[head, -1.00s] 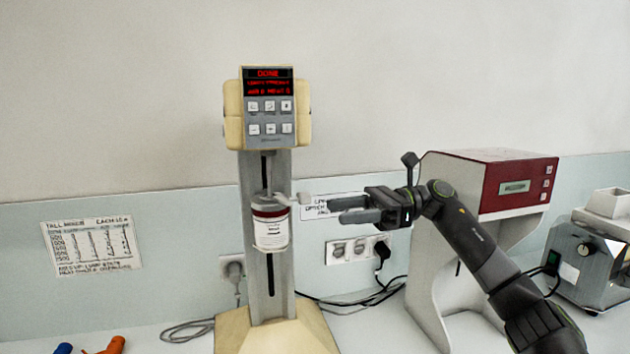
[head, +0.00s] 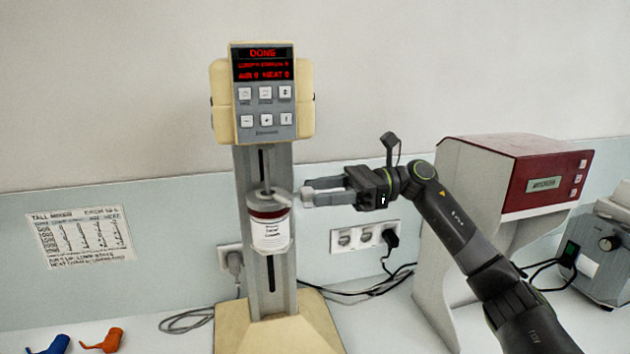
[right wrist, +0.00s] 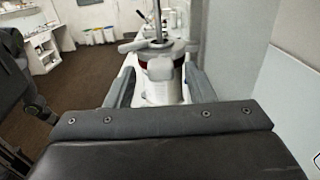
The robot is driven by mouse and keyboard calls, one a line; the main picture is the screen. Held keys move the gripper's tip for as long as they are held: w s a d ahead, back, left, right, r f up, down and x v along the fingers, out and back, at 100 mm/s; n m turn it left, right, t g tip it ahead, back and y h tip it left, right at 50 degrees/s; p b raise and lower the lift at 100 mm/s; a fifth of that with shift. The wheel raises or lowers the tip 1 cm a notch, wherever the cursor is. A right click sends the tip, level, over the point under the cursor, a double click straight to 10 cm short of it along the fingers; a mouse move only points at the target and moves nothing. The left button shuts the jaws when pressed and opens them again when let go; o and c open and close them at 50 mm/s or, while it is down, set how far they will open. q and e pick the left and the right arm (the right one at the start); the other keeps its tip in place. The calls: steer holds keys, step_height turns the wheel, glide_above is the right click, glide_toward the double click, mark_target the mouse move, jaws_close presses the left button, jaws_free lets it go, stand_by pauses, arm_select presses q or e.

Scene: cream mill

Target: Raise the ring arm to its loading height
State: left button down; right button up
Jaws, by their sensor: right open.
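The tall mixer's ring arm shows as a pale grey handle (head: 281,197) at the top of the jar, partway up the mixer column (head: 263,178). The white jar (head: 270,238) has a dark red band and a label and sits upright against the column. My right gripper (head: 312,192) is open just right of the handle, at about its height. In the right wrist view, the grey handle block (right wrist: 160,68) is ahead between the two fingers; I cannot tell whether they touch it. My left gripper is out of view.
The mixer's display head (head: 264,92) reads DONE in red. A red-topped white machine (head: 510,165) stands to the right, with a grey device (head: 603,245) beyond it. Blue and orange small tools (head: 102,340) lie at the lower left. Cables run behind the column.

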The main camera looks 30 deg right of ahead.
steer(key=shift+p+x, duration=0.3)
steer(key=shift+x, duration=0.55)
steer(key=shift+w, duration=0.1)
jaws_close()
